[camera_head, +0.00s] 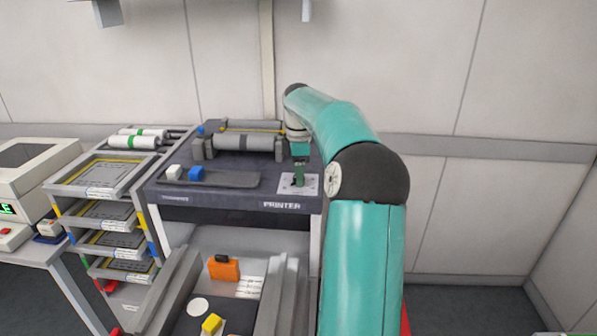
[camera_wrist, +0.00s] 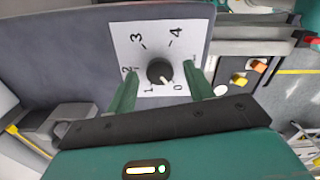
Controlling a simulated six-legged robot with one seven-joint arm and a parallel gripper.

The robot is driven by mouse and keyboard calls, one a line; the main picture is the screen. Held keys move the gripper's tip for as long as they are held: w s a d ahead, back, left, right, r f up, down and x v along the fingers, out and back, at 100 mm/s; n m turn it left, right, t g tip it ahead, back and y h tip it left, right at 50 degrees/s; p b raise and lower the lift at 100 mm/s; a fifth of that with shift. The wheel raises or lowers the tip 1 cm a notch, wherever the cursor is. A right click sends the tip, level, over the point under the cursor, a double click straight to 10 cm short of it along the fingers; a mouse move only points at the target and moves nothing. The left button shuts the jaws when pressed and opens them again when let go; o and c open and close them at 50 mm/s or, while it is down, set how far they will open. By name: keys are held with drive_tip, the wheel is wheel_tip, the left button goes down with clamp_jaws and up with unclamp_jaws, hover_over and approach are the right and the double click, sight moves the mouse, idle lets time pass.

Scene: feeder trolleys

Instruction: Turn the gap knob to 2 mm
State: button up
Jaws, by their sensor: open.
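The gap knob (camera_wrist: 160,71) is a small dark round knob on a white dial plate (camera_wrist: 128,42) marked 0 to 4. Its white mark points to the lower right in the wrist view, close to the 0. My gripper (camera_wrist: 163,78) is open, with one green finger on either side of the knob; I cannot tell whether they touch it. In the head view my gripper (camera_head: 299,176) points down over the dial plate (camera_head: 312,186) at the right front of the printer (camera_head: 240,203). The knob is mostly hidden there.
Rollers (camera_head: 240,142) stand at the printer's back, and a dark tray (camera_head: 225,180) with white and blue blocks lies left of the dial. A rack of trays (camera_head: 75,180) stands further left. A lower trolley with an orange block (camera_head: 224,270) is in front.

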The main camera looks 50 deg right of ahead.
drive_tip(key=c, duration=1)
